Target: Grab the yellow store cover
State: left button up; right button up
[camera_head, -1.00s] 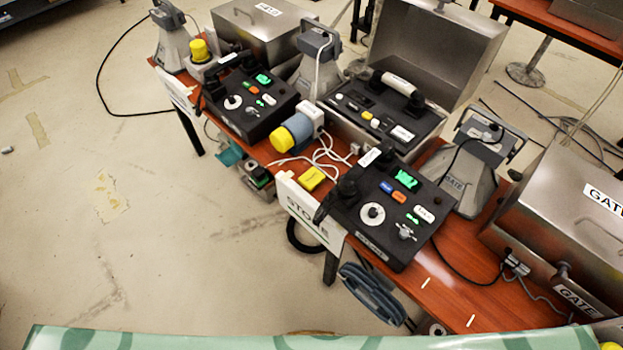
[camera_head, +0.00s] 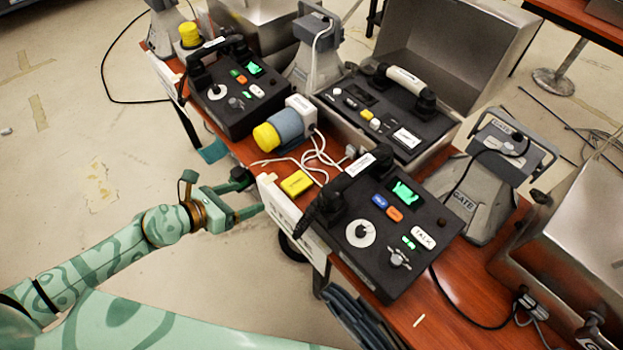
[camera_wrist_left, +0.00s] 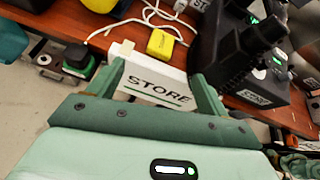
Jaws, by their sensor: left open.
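A small yellow block (camera_head: 297,183) with dark print lies on the red-brown table beside white cables, just behind the edge with the white STORE sign. It also shows in the left wrist view (camera_wrist_left: 161,43), ahead of my fingers. A second yellow piece, a round cap (camera_head: 266,136), is on the end of a blue-grey cylinder. Which one is the store cover, I cannot tell for sure. My left gripper (camera_head: 251,194) is open and empty, just off the table's front edge, left of the block. In the wrist view its fingers frame the STORE sign (camera_wrist_left: 158,84). My right gripper is not in view.
A black phone console (camera_head: 385,225) stands right of the block, another console (camera_head: 240,98) behind left. The blue-grey cylinder (camera_head: 289,126) stands behind the block. The upright sign edges the table between gripper and block. Floor at left is clear.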

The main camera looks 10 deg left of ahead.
pick_arm(q)
jog(key=m, duration=0.2)
jog(key=b, duration=0.3)
send_near(294, 184)
jog(key=w+d, duration=0.1)
jog(key=w+d+f, duration=0.1)
jog(key=shift+w+f+g, duration=0.3)
jog(key=b+x, duration=0.3)
jog(key=x, duration=0.2)
jog(key=shift+w+d+f, duration=0.15)
jog(key=shift+w, duration=0.25)
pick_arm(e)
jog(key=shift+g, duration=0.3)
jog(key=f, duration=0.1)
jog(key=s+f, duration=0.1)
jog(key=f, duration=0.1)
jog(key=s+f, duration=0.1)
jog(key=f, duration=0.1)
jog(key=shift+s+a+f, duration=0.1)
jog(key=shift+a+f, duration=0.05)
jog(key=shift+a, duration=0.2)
pick_arm(q)
jog(key=c, duration=1.2)
jog(key=shift+o, duration=0.2)
jog(key=shift+r, duration=0.2)
